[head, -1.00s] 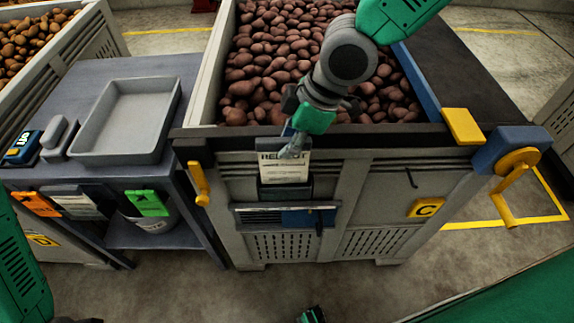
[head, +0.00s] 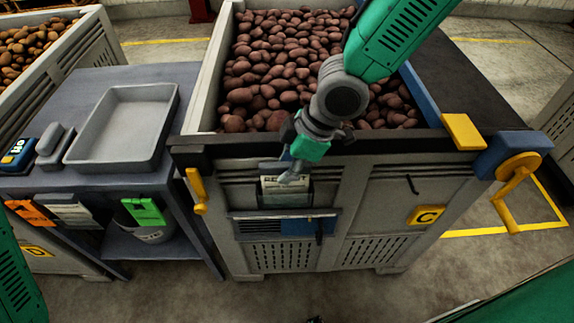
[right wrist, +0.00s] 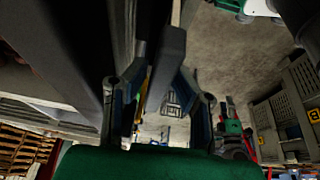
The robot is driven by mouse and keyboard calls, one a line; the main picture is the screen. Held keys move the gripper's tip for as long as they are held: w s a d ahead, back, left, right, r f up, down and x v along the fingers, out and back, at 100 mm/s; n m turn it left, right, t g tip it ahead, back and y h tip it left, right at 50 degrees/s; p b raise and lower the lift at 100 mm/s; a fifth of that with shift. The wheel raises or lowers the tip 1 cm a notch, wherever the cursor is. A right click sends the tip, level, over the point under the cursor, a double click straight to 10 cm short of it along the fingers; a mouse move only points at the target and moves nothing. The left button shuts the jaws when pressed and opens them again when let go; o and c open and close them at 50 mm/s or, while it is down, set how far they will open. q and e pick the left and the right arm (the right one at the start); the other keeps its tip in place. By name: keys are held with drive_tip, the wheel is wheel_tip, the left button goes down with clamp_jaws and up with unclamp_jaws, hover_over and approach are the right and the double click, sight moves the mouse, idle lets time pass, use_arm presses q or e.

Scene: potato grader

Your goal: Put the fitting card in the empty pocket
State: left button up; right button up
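A white card (head: 284,184) with dark heading print stands in the dark pocket (head: 287,199) on the front of the potato crate (head: 360,180) marked C. The lower part of the card is hidden by the pocket. My right gripper (head: 291,178) is at the card's upper part, over the pocket, and appears shut on it. In the right wrist view the fingers of my right gripper (right wrist: 165,90) close in from both sides towards a grey upright edge; the card is not clear there. My left gripper is not in view; only green arm parts show at the left.
A table (head: 200,85) at the left holds a grey tray (head: 122,130) and small devices. Orange (head: 30,212) and green (head: 144,211) tags and another white card (head: 70,211) hang at its front. A yellow crank (head: 513,180) sticks out at the crate's right.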

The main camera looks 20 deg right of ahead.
drive_tip(key=shift+r, duration=0.1)
drive_tip(key=shift+r, duration=0.25)
drive_tip(key=p+v, duration=0.1)
drive_tip(key=v, duration=0.6)
drive_tip(key=p+v, duration=0.1)
drive_tip(key=v, duration=0.3)
drive_tip(key=shift+d+f+p, duration=0.2)
drive_tip(key=shift+d+p, duration=0.1)
drive_tip(key=s+f+m+g, duration=0.1)
drive_tip(key=s+f+m, duration=0.3)
drive_tip(key=s+f, duration=0.3)
drive_tip(key=s+f+m+g, duration=0.1)
drive_tip(key=s+f+m, duration=0.35)
drive_tip(key=f, duration=0.45)
drive_tip(key=s+d+f+m+t+h, duration=0.1)
drive_tip(key=s+d+f+m+h, duration=0.3)
drive_tip(key=s+d+f, duration=0.4)
drive_tip(key=d+f+m, duration=0.1)
drive_tip(key=d, duration=0.2)
drive_tip(key=shift+s+m, duration=0.35)
drive_tip(key=shift+s, duration=0.05)
drive_tip(key=shift+f, duration=0.1)
